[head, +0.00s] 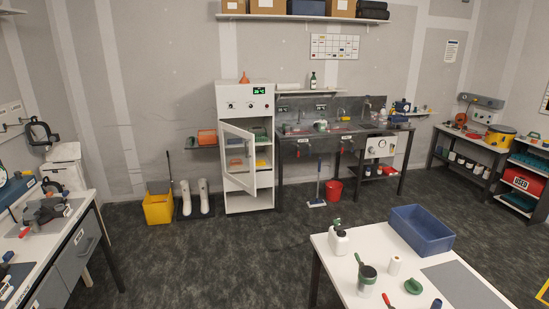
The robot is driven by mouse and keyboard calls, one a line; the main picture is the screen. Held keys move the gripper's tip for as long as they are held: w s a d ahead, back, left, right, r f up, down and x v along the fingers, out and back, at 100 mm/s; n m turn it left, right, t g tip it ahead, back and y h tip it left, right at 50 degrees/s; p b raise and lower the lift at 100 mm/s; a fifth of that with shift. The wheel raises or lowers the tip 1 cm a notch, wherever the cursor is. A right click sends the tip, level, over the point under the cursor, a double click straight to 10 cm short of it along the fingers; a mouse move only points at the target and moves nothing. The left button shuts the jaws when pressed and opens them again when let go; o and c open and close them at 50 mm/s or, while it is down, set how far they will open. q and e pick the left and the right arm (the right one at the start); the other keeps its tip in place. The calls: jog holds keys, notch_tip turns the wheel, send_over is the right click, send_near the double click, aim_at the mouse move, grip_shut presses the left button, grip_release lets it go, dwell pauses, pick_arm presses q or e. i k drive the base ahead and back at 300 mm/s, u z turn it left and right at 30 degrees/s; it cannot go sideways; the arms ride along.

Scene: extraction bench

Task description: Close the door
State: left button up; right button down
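The door is open and swung out toward me, hinged on the cabinet's left side. Shelves with green, orange and yellow items show inside, partly behind the door. Neither of my grippers is in the head view.
A yellow bucket (158,209) and white boots (203,196) stand left of the cabinet. A steel sink bench (325,143) adjoins it on the right. A white table (344,268) with a blue bin (422,230) is at front right. The dark floor before the cabinet is clear.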

aim_at(249, 136)
jog(key=u, duration=0.2)
jog(key=i, duration=2)
jog(key=u, duration=0.3)
